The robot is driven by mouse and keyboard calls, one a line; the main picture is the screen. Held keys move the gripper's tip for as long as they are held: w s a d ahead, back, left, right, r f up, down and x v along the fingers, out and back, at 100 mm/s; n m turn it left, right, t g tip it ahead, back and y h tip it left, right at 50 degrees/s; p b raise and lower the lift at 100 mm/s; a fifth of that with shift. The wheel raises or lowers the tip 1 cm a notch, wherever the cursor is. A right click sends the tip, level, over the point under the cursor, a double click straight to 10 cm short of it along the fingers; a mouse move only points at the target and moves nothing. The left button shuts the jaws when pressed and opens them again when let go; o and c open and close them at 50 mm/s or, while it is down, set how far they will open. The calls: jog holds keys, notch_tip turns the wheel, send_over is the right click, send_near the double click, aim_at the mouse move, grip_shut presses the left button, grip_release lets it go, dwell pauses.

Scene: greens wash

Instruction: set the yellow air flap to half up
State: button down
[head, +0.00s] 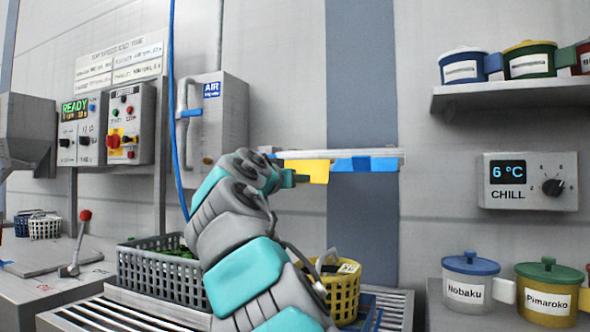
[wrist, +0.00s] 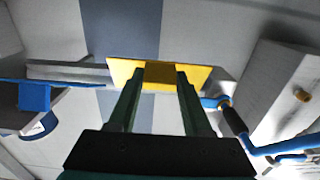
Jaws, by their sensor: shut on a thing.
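The yellow air flap (head: 310,169) hangs from a pale wall rail in the middle of the head view. In the wrist view the flap (wrist: 195,74) is a wide plate straight ahead, between and beyond my fingertips. My gripper (head: 291,178) is at the flap's left end in the head view, its dark fingers partly hidden by my wrist. In the wrist view my gripper (wrist: 161,76) has a finger on each side of the flap's middle part and is shut on it. The flap's exact tilt is hard to tell.
A blue flap (head: 365,164) sits on the same rail (head: 340,153), just right of the yellow one. A grey AIR box (head: 228,125) with a handle and blue hose is at left. Below are a dark basket (head: 160,275) and a yellow basket (head: 346,292).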

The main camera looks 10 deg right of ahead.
jog(key=shift+s+a+r+g+y+p, duration=0.2)
jog(key=shift+r+g+y+p, duration=0.3)
jog(key=shift+p, duration=0.55)
jog(key=shift+c, duration=1.6)
grip_release()
jog(key=shift+s, duration=0.15)
jog(key=f+b+v, duration=0.1)
jog(key=v, duration=0.6)
jog(key=shift+s+a+r, duration=0.2)
jog(key=shift+r, duration=0.35)
